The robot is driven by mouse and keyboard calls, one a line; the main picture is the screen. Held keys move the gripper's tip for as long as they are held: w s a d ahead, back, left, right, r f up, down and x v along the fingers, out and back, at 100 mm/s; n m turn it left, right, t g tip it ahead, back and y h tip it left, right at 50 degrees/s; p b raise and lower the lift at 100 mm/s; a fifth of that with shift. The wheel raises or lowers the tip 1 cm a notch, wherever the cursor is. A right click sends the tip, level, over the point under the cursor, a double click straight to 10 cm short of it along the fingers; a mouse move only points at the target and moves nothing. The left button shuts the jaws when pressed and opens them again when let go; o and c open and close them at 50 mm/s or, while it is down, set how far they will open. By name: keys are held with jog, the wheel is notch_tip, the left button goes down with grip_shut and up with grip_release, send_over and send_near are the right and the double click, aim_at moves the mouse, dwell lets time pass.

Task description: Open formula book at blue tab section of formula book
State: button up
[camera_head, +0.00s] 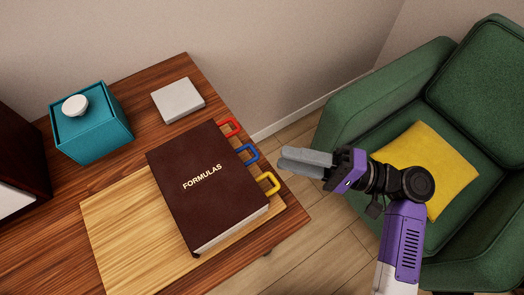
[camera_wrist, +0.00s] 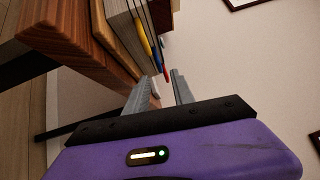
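The dark brown formula book (camera_head: 205,205), marked "FORMULAS", lies closed on a light wooden board (camera_head: 115,225). Three looped tabs stick out from its right edge: red (camera_head: 230,129), blue (camera_head: 248,154) and yellow (camera_head: 268,183). In the wrist view the yellow tab (camera_wrist: 143,36), the blue tab (camera_wrist: 161,42) and the red tab (camera_wrist: 166,70) show ahead of the fingers. My gripper (camera_head: 281,160) is to the right of the tabs, apart from them, its fingers pointing left toward the blue and yellow ones. Its two fingers (camera_wrist: 163,76) stand apart with nothing between them.
A teal box (camera_head: 95,135) with a white knob and a grey square slab (camera_head: 178,99) stand on the wooden table (camera_head: 150,75). A dark object (camera_head: 18,160) is at the left edge. A green armchair (camera_head: 350,120) with a yellow cushion (camera_head: 425,155) is behind my arm.

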jog(key=x, duration=0.6)
jog(key=shift+a, duration=0.25)
grip_shut()
dwell(1.2)
